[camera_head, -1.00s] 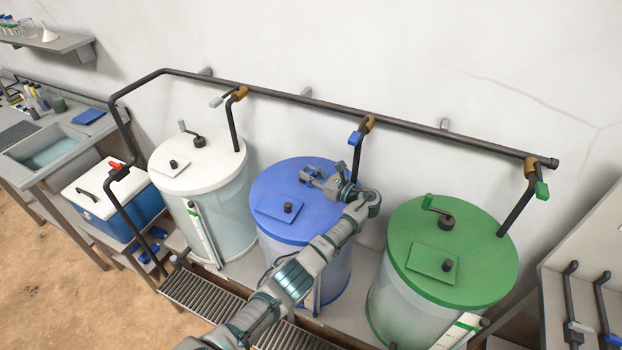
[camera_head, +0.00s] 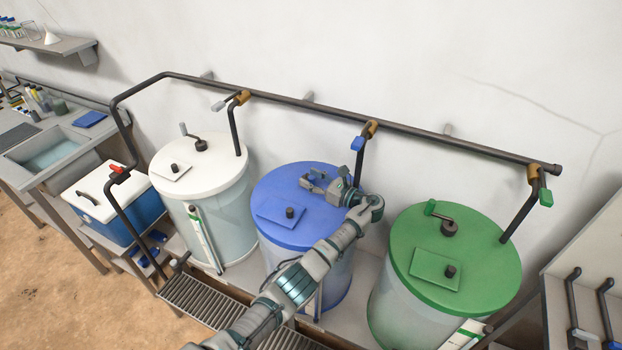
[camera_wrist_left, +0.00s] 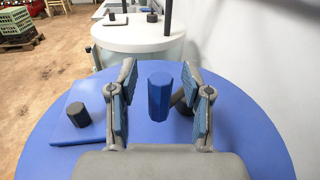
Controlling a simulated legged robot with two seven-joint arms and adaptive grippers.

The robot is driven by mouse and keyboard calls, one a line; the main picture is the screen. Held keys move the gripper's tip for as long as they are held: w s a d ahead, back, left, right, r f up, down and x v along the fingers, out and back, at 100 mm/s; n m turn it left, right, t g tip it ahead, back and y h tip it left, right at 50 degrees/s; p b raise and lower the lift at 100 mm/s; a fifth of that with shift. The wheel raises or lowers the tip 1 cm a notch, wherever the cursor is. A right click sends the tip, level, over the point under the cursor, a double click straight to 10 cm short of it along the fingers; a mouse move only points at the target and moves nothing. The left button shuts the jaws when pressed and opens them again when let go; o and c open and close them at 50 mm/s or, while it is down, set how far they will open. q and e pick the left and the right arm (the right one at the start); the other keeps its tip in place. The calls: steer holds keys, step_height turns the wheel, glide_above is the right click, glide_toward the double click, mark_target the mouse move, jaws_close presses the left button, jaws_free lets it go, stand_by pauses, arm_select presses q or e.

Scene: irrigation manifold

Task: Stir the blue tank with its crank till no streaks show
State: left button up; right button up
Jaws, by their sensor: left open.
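The blue tank (camera_head: 272,190) stands between a white and a green tank, with a translucent wall and a blue lid. My left gripper (camera_head: 312,181) is over the back of the blue lid in the head view and largely covers the crank there. In the left wrist view, the crank's upright blue handle (camera_wrist_left: 159,97) stands between the two open fingers of my left gripper (camera_wrist_left: 158,78). Gaps show on both sides of the handle. Part of the crank's dark arm shows behind the right finger. My forearm hides part of the tank wall, and I cannot make out streaks. My right gripper is out of view.
The green tank (camera_head: 480,265) and white tank (camera_head: 222,178) flank the blue one, each with a crank. A dark pipe (camera_head: 310,103) runs along the wall behind, with a blue-handled valve (camera_head: 357,143) near my wrist. A knobbed hatch plate (camera_head: 270,217) lies on the blue lid's front.

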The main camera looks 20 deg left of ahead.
arm_select(q)
steer(key=v, duration=1.1)
steer(key=shift+w+d, duration=0.1)
steer(key=shift+d, duration=0.3)
steer(key=shift+a+f, duration=0.1)
